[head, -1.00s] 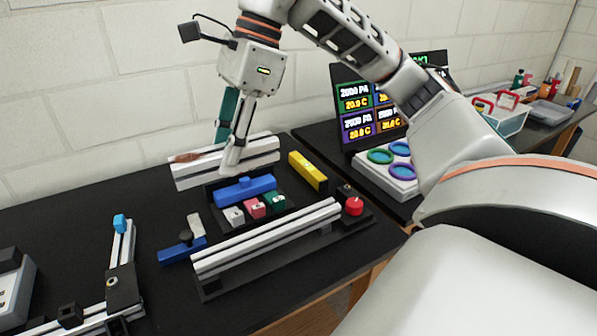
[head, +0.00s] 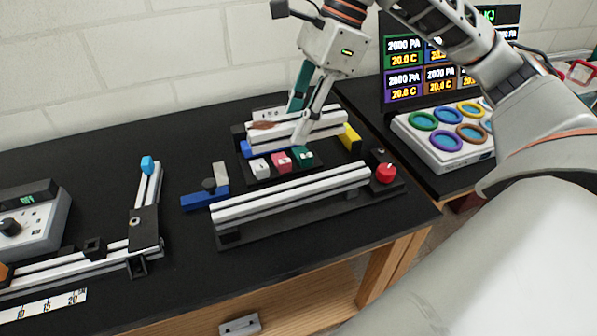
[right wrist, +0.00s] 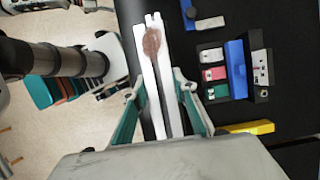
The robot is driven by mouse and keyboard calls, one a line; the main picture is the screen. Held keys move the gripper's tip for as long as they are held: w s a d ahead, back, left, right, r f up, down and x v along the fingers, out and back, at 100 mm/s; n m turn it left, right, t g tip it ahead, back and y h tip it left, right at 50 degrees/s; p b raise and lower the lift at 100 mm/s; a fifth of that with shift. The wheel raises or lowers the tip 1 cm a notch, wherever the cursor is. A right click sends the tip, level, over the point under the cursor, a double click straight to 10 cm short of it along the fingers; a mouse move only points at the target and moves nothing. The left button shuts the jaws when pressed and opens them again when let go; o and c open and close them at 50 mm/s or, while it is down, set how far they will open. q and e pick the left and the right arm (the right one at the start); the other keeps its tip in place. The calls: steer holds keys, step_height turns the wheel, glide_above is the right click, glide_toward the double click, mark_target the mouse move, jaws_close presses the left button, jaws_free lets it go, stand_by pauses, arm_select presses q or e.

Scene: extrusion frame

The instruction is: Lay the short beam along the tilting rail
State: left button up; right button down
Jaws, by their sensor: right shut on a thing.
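The short beam (head: 328,124) is a pale slotted bar with a brown patch near one end. My right gripper (head: 303,118) is shut on it and holds it above the parts tray, behind the rail. In the right wrist view the beam (right wrist: 148,75) stands lengthwise between the teal-padded fingers of the gripper (right wrist: 158,108). The tilting rail (head: 290,198) appears to be the long pale rail on a black base, with a red knob (head: 386,172) at its right end. It lies in front of the beam, apart from it. My left gripper is not in view.
The tray holds white (head: 260,168), pink (head: 281,161) and green (head: 303,156) blocks; a blue block is partly hidden by the beam. A yellow block (head: 350,138) lies right of it. A blue-and-grey piece (head: 205,198) lies left of the rail. An L-shaped frame (head: 146,215) stands further left.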

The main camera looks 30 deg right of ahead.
mark_target(325, 113)
step_height(325, 113, down, 12)
steer(key=shift+r, duration=0.25)
steer(key=shift+f+b, duration=0.1)
steer(key=shift+b, duration=0.25)
steer(key=shift+f, duration=0.35)
steer(key=c, duration=1.6)
jaws_free()
steer(key=shift+c, duration=0.2)
steer(key=v, duration=1.3)
steer(key=shift+a, duration=0.2)
